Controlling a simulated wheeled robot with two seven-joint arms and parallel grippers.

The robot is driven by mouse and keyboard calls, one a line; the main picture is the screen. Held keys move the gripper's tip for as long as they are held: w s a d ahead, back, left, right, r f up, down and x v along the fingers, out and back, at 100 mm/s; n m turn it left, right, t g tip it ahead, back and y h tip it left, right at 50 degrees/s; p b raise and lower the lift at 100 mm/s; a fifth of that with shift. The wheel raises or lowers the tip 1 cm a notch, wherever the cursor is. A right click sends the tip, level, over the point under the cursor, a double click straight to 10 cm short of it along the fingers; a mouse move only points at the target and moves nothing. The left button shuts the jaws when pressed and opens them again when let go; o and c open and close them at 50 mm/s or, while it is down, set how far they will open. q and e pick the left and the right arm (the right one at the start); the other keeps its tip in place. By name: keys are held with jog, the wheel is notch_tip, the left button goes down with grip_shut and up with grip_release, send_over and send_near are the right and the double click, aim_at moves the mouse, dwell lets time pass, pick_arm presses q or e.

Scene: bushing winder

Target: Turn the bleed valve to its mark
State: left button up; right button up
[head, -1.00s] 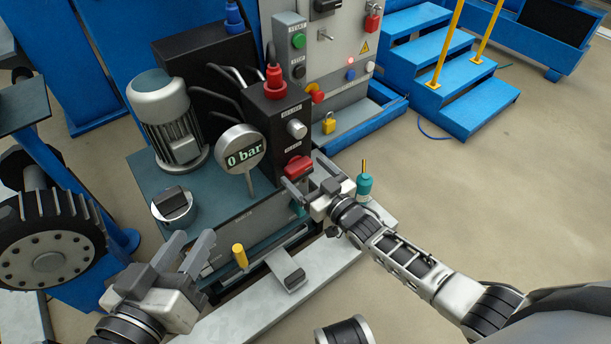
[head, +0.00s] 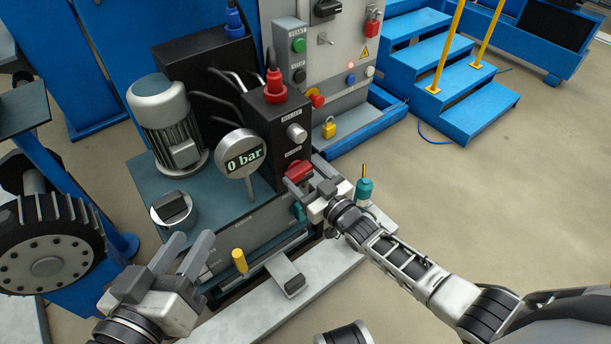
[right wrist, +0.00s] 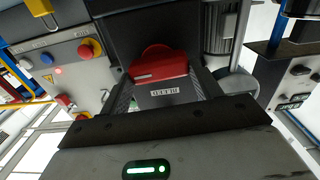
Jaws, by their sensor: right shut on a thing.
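The bleed valve is a red knob (head: 299,170) low on the front of a black block, below a grey relief knob (head: 297,133). My right gripper (head: 303,173) is shut on the red knob. In the right wrist view the red knob (right wrist: 158,66) sits between the two fingers (right wrist: 164,88), above a white label that reads as upside-down text. The valve's mark cannot be made out. My left gripper (head: 188,250) is open and empty at the lower left, apart from the valve. A round gauge (head: 243,153) reads 0 bar.
A grey motor (head: 167,120) and a dark knob on a round base (head: 172,208) stand left of the gauge. A yellow-handled part (head: 239,259) and a pedal (head: 289,279) are low in front. A teal bottle-like part (head: 364,190) stands right of my right gripper.

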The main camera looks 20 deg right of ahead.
jog(key=n, duration=0.4)
jog(key=shift+s+a+f+n, duration=0.1)
jog(key=shift+n, duration=0.3)
jog(key=n, duration=0.3)
jog(key=shift+a+f+n, duration=0.1)
jog(key=shift+n, duration=0.2)
jog(key=n, duration=0.2)
jog(key=shift+f+n+b, duration=0.1)
jog(key=shift+n+b, duration=0.2)
jog(key=shift+b, duration=0.1)
jog(key=n, duration=0.2)
jog(key=shift+f+n+b, duration=0.1)
jog(key=shift+n+b, duration=0.25)
jog(key=shift+n, duration=0.05)
jog(key=n, duration=0.2)
jog(key=shift+s+n+b, duration=0.1)
jog(key=shift+n+b, duration=0.2)
jog(key=shift+b, duration=0.1)
pick_arm(q)
jog(key=shift+w+d+r+n+h, duration=0.1)
jog(key=shift+d+r+n+h, duration=0.2)
jog(key=shift+h, duration=0.2)
pick_arm(e)
jog(key=shift+n, duration=0.5)
pick_arm(q)
jog(key=shift+r, duration=0.1)
pick_arm(e)
jog(key=o, duration=1)
